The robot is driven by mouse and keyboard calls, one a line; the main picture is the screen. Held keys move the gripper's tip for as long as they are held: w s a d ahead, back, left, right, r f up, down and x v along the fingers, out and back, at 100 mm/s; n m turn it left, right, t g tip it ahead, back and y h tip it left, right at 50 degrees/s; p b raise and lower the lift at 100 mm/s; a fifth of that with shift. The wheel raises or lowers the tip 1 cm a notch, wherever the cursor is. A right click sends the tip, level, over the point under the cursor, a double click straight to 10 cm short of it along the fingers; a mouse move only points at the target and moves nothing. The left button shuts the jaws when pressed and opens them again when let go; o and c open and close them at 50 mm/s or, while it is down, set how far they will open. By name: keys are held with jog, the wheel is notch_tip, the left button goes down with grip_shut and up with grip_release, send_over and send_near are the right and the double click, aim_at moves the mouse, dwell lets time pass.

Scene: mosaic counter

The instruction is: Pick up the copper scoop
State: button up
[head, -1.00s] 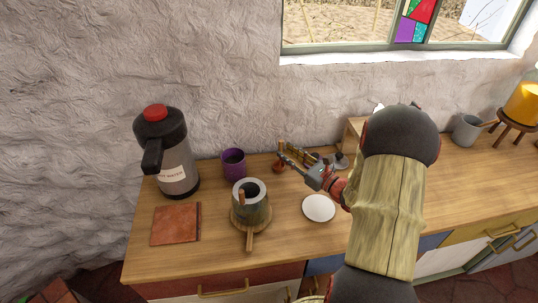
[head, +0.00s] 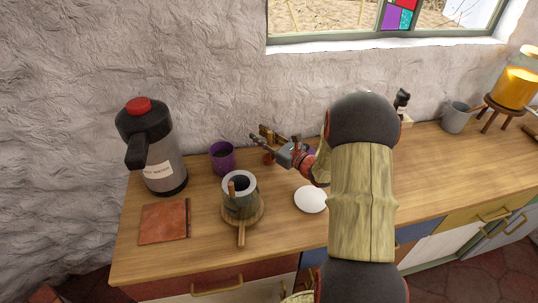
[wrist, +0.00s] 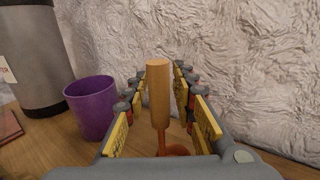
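The copper scoop's upright wooden handle (wrist: 159,95) stands between the two fingers of my gripper (wrist: 160,78) in the wrist view. Gaps show on both sides of the handle, so my gripper is open around it. The scoop's copper-orange bowl (wrist: 176,150) is at the bottom, partly hidden by the gripper body. In the head view my gripper (head: 266,141) is above the counter towards the wall, and a small part of the reddish bowl (head: 268,158) shows below it.
A purple cup (head: 221,158) stands close left of my gripper. Further left are a flask (head: 157,160) and a reddish-brown tile (head: 163,222). A grey pot (head: 240,200) on a wooden stand and a white disc (head: 310,200) are nearer. The wall is close behind.

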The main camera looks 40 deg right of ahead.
jog(key=shift+c, duration=1.2)
jog(key=c, duration=0.4)
grip_shut()
jog(key=shift+r, duration=0.1)
